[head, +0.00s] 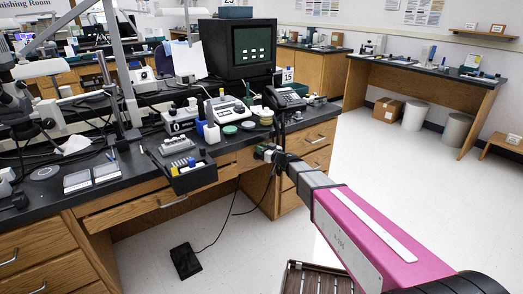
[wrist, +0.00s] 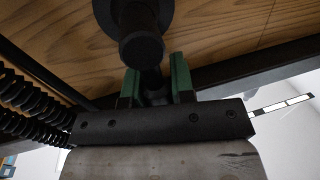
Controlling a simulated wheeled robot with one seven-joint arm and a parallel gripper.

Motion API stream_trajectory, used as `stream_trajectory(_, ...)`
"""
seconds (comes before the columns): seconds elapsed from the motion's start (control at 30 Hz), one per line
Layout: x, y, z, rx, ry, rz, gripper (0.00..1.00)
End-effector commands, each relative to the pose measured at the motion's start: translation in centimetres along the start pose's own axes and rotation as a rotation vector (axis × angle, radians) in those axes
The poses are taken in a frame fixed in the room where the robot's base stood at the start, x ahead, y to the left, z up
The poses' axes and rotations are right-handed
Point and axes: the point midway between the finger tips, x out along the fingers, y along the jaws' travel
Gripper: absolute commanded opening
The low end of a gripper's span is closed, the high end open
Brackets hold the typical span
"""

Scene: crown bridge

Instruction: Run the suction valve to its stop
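In the wrist view, a dark round fitting, which looks like the suction valve (wrist: 141,48), hangs from a wide disc against a wooden surface. A narrower dark part of it reaches down between the two green fingers of my gripper (wrist: 155,78). The fingers stand apart on either side of this part. I cannot tell whether they touch it. In the head view, my gripper (head: 266,153) is at the bench's front edge, by the drawer unit. The valve cannot be made out there.
The black bench top (head: 60,192) carries an instrument (head: 226,108), a telephone (head: 286,98), a black tray (head: 193,177) at its edge and a monitor (head: 240,50). A black foot pedal (head: 185,261) with a cable lies on the floor. In the wrist view, black corrugated hoses (wrist: 35,105) run at left.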

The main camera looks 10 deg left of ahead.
Motion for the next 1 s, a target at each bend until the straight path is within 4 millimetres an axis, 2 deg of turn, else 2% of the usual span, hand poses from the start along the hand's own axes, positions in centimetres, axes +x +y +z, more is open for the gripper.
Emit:
stream_trajectory(0.07,0.0,0.0,0.0,0.0,0.0,0.0,0.0)
stream_trajectory(0.47,-0.1,0.3,0.0,0.053,0.01,-0.001,0.0)
stream_trajectory(0.67,-0.2,0.9,0.1,0.173,0.034,-0.002,0.0)
stream_trajectory(1.0,-0.4,2.4,0.5,0.48,0.095,-0.004,0.0)
